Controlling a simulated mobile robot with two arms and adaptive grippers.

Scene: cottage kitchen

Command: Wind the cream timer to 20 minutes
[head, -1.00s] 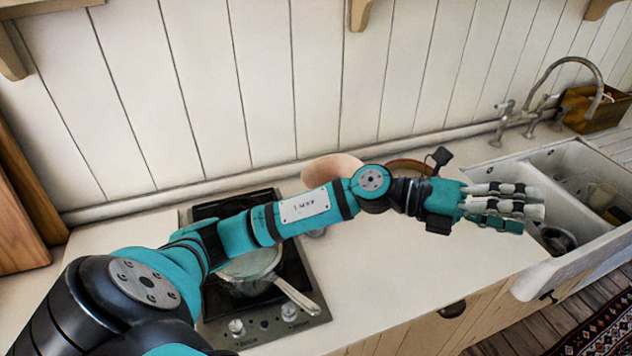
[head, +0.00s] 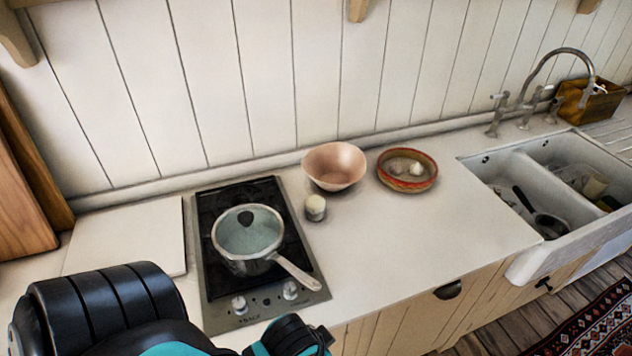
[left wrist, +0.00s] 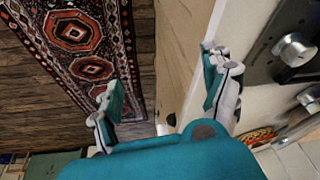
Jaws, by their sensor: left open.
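The cream timer (head: 316,207) is a small round-topped thing with a grey lower part, standing upright on the worktop just right of the hob in the head view. Its dial marks are too small to read. I cannot make it out in the left wrist view. My left gripper (left wrist: 163,98) is open and empty, its two fingers spread wide in front of the counter's edge and above the floor. In the head view only parts of my left arm show at the lower left, well apart from the timer. My right gripper is in neither view.
A lidded saucepan (head: 248,236) sits on the hob (head: 210,290), handle towards the front right. A pink bowl (head: 335,166) stands close behind the timer, and a red-rimmed dish (head: 408,170) to its right. The worktop (head: 400,240) before the sink (head: 520,170) is clear.

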